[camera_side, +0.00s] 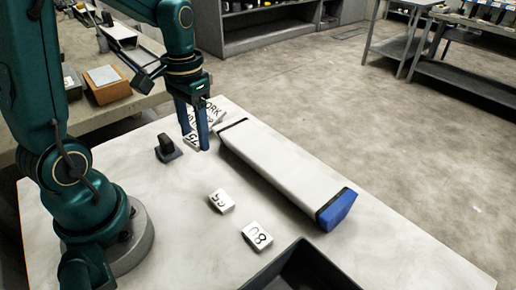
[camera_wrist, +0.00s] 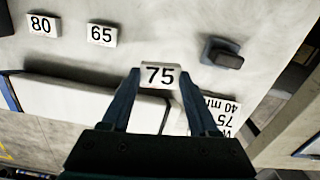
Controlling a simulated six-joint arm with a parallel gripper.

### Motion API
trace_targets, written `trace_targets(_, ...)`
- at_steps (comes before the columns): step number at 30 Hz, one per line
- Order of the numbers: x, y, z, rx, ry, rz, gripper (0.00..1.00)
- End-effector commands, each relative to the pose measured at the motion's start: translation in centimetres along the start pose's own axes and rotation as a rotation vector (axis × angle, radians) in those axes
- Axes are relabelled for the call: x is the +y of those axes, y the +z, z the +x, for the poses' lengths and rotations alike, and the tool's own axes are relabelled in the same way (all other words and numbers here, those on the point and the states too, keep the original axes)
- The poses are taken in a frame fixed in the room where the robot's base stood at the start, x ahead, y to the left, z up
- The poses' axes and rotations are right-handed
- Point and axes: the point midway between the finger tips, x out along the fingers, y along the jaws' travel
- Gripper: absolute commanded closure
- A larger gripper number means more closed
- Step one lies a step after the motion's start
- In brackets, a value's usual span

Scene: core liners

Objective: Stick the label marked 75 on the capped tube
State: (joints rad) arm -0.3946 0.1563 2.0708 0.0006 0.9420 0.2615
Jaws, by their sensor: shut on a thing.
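My gripper (camera_side: 195,142) is shut on the label marked 75 (camera_wrist: 160,75), holding it by its two side edges between the fingertips, number facing the wrist camera. In the side view the label (camera_side: 190,138) is partly hidden by the fingers. The capped tube (camera_side: 275,168) is a long white squared tube lying on the table, with a blue cap (camera_side: 338,208) at its near end and a dark band at the far end. My gripper is beside that far end. The tube also shows in the wrist view (camera_wrist: 85,103), partly behind the fingers.
Labels 65 (camera_side: 221,201) and 80 (camera_side: 257,236) lie on the table left of the tube. A printed work card (camera_side: 210,112) lies behind my gripper, its visible text including 40 and 75. A small black object (camera_side: 168,149) stands left. A dark tray (camera_side: 275,277) is at the front.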

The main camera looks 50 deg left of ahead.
Motion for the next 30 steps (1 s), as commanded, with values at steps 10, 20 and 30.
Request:
trace_targets(10,3.8,-6.3,-4.2,0.009,-0.005,-0.039,0.84)
trace_targets(20,10.2,-9.7,-5.9,0.030,-0.007,0.048,0.84)
trace_targets(30,13.0,-9.8,-4.6,0.023,-0.009,0.133,0.84)
